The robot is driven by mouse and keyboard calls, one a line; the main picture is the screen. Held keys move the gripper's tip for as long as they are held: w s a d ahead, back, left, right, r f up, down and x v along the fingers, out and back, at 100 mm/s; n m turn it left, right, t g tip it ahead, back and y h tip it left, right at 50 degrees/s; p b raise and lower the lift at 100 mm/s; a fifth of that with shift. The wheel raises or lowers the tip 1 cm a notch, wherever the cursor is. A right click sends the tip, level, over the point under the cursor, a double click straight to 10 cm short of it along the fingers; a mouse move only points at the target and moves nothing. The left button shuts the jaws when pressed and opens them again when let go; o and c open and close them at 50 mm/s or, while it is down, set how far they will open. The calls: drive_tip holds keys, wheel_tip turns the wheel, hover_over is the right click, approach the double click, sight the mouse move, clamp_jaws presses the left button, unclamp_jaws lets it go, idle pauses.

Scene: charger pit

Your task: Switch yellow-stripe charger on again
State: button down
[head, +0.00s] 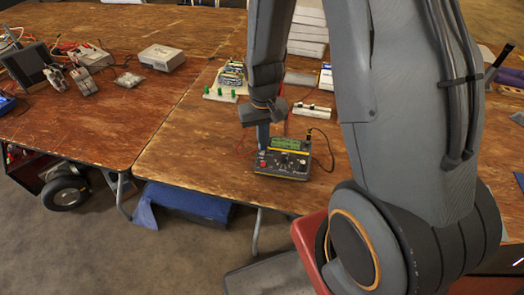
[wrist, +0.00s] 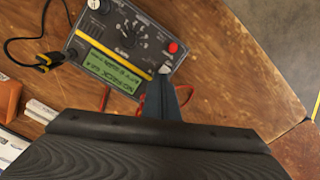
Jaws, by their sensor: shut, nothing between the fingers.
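The yellow-stripe charger (head: 293,163) is a dark grey box near the front edge of the right-hand table. It also shows in the wrist view (wrist: 110,38), with a lit green display, a central knob, a red button (wrist: 173,47) and a small pale switch (wrist: 164,70) at one corner. My gripper (head: 263,149) is shut and empty, pointing down at the charger's left corner. In the wrist view its fingertips (wrist: 163,78) are right beside the pale switch and partly overlap it. I cannot tell whether they touch it.
A red wire lies near the fingers. Bare wood is free left of the charger; a second table (head: 75,135) adjoins.

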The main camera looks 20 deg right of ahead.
wheel_tip(320, 180, up, 7)
drive_tip(key=p, duration=0.5)
drive_tip(key=shift+p, duration=0.35)
idle(0.4)
drive_tip(key=s+r+t+b, duration=0.1)
drive_tip(key=s+r+b, duration=0.4)
drive_tip(key=s+r, duration=0.4)
drive_tip(key=shift+n, duration=0.4)
idle(0.5)
